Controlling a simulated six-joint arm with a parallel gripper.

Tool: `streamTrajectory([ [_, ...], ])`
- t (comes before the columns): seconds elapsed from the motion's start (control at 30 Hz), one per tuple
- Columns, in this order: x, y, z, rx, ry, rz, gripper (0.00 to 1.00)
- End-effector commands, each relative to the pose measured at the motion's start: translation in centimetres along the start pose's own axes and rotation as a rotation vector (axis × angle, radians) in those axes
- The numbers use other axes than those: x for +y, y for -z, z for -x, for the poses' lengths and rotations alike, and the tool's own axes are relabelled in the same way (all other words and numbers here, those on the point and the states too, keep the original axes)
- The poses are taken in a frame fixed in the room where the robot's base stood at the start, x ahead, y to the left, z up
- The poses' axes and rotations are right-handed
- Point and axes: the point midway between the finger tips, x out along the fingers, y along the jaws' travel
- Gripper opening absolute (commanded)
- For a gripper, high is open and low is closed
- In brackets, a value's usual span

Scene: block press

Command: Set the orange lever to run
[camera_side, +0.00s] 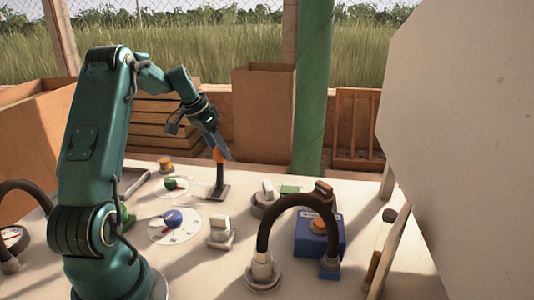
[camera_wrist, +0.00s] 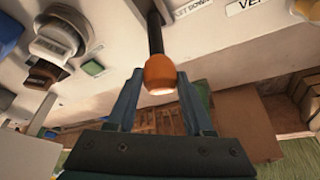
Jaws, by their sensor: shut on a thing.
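The orange lever (camera_side: 220,176) is a black rod with an orange knob, standing near upright on a small dark base (camera_side: 216,193) in the side view. My gripper (camera_side: 219,152) reaches down to it from the upper left and is shut on the knob. In the wrist view the orange knob (camera_wrist: 159,74) sits between the two fingers of my gripper (camera_wrist: 160,82), with the black rod running up from it. White labels (camera_wrist: 248,5) lie near the rod, partly cut off at the top edge; I cannot read a run mark.
A blue dial (camera_side: 172,217) and a green dial (camera_side: 174,184) are left of the lever. A white switch (camera_side: 221,231) stands in front. A black arched hose (camera_side: 298,199) and a blue box with an orange button (camera_side: 319,228) are to the right.

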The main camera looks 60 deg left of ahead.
Motion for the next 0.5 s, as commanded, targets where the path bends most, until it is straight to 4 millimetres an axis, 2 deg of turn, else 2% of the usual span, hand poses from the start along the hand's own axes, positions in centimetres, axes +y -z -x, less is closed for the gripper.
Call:
streamTrajectory([
  [0.5,2.4,-2.8,1.5,0.014,0.005,-0.005,0.00],
])
